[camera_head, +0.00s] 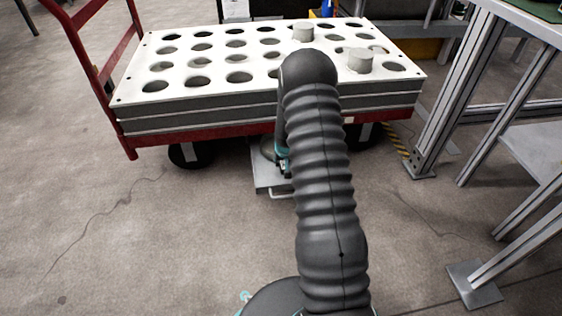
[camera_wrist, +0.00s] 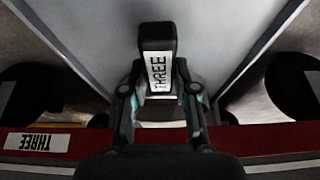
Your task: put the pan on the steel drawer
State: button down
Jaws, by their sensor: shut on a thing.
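My gripper (camera_wrist: 160,92) has its two fingers on either side of a black block-like piece (camera_wrist: 158,38) with a white THREE label, which looks like the pan's handle. In the head view my arm hides most of the gripper, and only some teal shows beside it. A small steel drawer (camera_head: 270,181) with a bar handle sticks out low, under the cart's front edge. A round greyish thing (camera_head: 267,147), perhaps part of the pan, shows at the drawer, partly behind my arm. I cannot tell whether it touches the drawer.
A red cart (camera_head: 190,133) carries a thick white board (camera_head: 165,99) with rows of round holes and grey cylinders in a few. Black wheels (camera_head: 184,154) stand below it. A metal-framed table (camera_head: 497,113) stands at the right. The floor (camera_head: 130,245) at the front left is clear.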

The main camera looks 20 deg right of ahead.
jog(key=shift+f, duration=0.15)
jog(key=c, duration=0.9)
grip_release()
jog(key=shift+a, duration=0.1)
